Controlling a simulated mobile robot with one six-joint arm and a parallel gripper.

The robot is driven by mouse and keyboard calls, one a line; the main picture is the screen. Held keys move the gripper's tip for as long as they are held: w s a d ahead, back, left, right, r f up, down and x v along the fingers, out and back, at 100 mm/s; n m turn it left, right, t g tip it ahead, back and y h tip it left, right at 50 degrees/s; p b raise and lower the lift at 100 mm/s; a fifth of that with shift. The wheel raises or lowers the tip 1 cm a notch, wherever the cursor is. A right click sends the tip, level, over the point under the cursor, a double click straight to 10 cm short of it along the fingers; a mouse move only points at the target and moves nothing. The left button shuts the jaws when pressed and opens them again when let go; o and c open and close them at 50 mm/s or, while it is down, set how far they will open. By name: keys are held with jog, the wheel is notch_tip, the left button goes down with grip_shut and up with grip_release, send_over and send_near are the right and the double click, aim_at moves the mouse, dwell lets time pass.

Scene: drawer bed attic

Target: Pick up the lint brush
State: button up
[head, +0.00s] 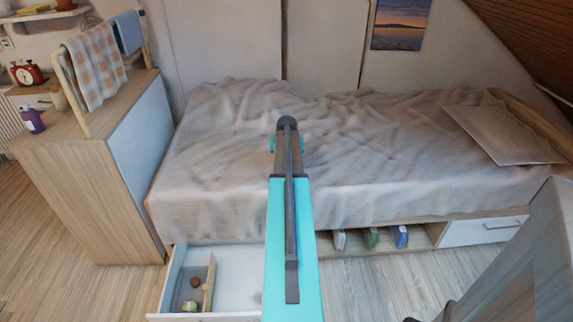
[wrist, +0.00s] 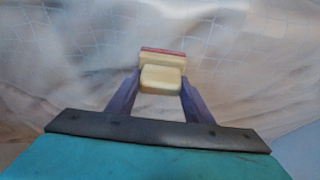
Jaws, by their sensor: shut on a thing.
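The lint brush (wrist: 162,62) shows in the wrist view as a cream block with a red strip along its far edge. I take this piece to be the brush; its whole shape is not visible. My gripper (wrist: 160,82) has its two purple-grey fingers on either side of the cream block, shut on it. The grey bed cover fills the background behind it. In the head view my own arm reaches over the bed and hides the gripper's fingers and the brush.
The bed (head: 390,150) with a rumpled cover spans the middle. An open drawer (head: 235,275) below it holds small items behind a divider. Several packets stand in the under-bed shelf. A wooden cabinet (head: 80,190) with a towel rack stands left.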

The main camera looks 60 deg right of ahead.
notch_tip(320, 180, up, 2)
jog(key=shift+r, duration=0.1)
jog(key=s+a, duration=0.3)
jog(key=a, duration=0.4)
jog(key=s+a+r, duration=0.1)
jog(key=s+a, duration=0.3)
jog(key=a, duration=0.3)
jog(key=shift+a+r+b, duration=0.15)
jog(key=shift+a+b, duration=0.05)
jog(key=shift+b, duration=0.1)
dwell(0.3)
